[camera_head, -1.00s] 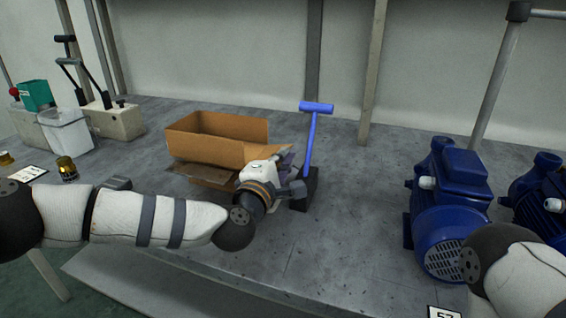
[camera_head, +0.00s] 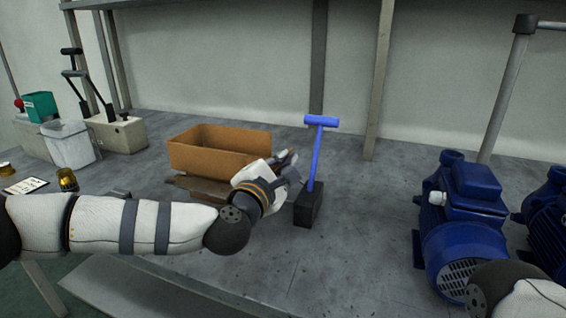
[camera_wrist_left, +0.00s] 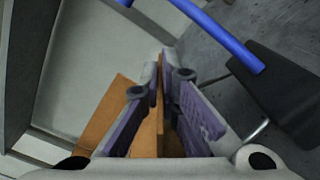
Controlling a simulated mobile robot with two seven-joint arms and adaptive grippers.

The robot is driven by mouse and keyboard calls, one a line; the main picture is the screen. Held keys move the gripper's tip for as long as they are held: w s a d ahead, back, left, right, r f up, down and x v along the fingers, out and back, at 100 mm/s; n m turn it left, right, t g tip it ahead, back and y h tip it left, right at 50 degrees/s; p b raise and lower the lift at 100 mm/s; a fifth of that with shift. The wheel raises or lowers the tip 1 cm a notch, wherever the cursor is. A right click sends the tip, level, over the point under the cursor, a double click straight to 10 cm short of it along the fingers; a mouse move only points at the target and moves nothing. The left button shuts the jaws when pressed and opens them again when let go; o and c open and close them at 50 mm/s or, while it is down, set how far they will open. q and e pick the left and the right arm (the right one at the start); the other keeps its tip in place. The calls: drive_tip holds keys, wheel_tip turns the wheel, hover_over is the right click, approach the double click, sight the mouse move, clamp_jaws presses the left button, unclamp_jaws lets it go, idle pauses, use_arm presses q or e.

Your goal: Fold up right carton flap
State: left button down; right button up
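The open brown carton (camera_head: 222,152) stands on the grey bench. A darker flap hangs outward along its front. My left gripper (camera_head: 288,158) is at the carton's right end, and its wrist covers much of that end. In the left wrist view, the purple-padded fingers of my left gripper (camera_wrist_left: 162,95) stand on both sides of a thin cardboard panel (camera_wrist_left: 149,128), which looks like the right flap. The fingertips close in on that panel. The flap is mostly hidden in the head view. My right gripper is out of view; only part of that arm shows at lower right.
A blue-handled tool on a black block (camera_head: 309,206) stands just right of my left gripper; it also shows in the wrist view (camera_wrist_left: 275,85). Blue pumps (camera_head: 462,220) stand at the right. A white bin (camera_head: 70,145) is at the left.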

use_arm(q)
drive_tip(key=shift+r, duration=0.1)
drive_tip(key=c, duration=1.8)
unclamp_jaws()
drive_tip(key=shift+c, duration=0.2)
drive_tip(key=v, duration=1.2)
